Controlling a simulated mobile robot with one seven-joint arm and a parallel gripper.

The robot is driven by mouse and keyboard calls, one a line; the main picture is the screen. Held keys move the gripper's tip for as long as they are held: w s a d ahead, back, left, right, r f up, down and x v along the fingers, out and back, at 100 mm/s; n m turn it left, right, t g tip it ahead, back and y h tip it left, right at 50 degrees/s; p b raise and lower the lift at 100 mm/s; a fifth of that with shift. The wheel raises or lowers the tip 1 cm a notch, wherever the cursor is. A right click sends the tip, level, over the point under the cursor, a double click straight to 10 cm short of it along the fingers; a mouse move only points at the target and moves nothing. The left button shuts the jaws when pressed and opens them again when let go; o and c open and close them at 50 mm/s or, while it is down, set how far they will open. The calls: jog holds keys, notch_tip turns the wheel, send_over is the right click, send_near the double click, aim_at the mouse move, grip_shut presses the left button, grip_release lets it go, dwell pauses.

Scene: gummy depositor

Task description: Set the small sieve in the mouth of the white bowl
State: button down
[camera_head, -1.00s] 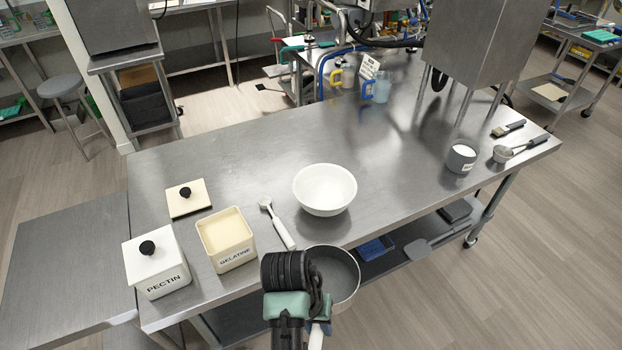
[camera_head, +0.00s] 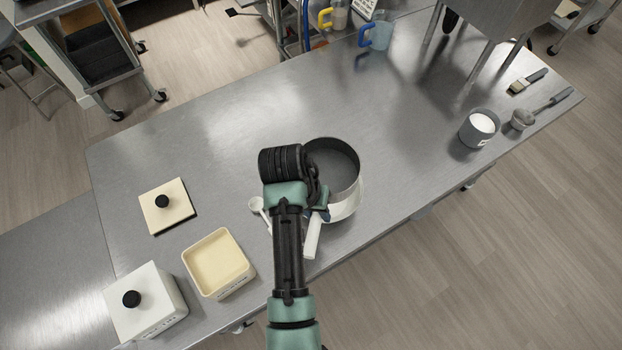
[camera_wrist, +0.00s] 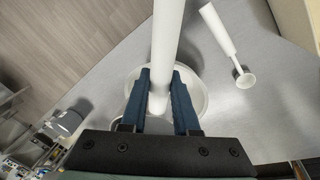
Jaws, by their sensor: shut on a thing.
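The small sieve (camera_head: 334,166) is a grey round pan with a white handle (camera_head: 312,236). My gripper (camera_head: 318,210) is shut on that handle. In the wrist view its two blue fingers (camera_wrist: 161,80) clasp the white handle (camera_wrist: 167,40) from both sides. The sieve is over the white bowl (camera_head: 349,208) and hides most of it in the head view. Only the bowl's lower right part shows there. In the wrist view the bowl's rim (camera_wrist: 204,98) shows behind the fingers. I cannot tell whether sieve and bowl touch.
A white spoon (camera_head: 258,206) lies left of the bowl, partly behind my arm. An open cream gelatine box (camera_head: 218,264), its lid (camera_head: 166,205) and a lidded pectin box (camera_head: 146,302) stand left. A grey cup (camera_head: 479,128) stands right. The table's middle back (camera_head: 270,115) is clear.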

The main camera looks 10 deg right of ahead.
jog(key=shift+w, duration=0.15)
jog(key=shift+s+f+b, duration=0.35)
jog(key=shift+f+b, duration=0.05)
jog(key=shift+b, duration=0.2)
jog(key=a+b+x, duration=0.1)
jog(key=b+x, duration=0.4)
jog(key=x, duration=0.1)
jog(key=shift+f+b, duration=0.4)
jog(key=shift+f, duration=0.05)
jog(key=shift+a+p, duration=0.15)
jog(key=shift+p, duration=0.2)
jog(key=c, duration=0.6)
grip_release()
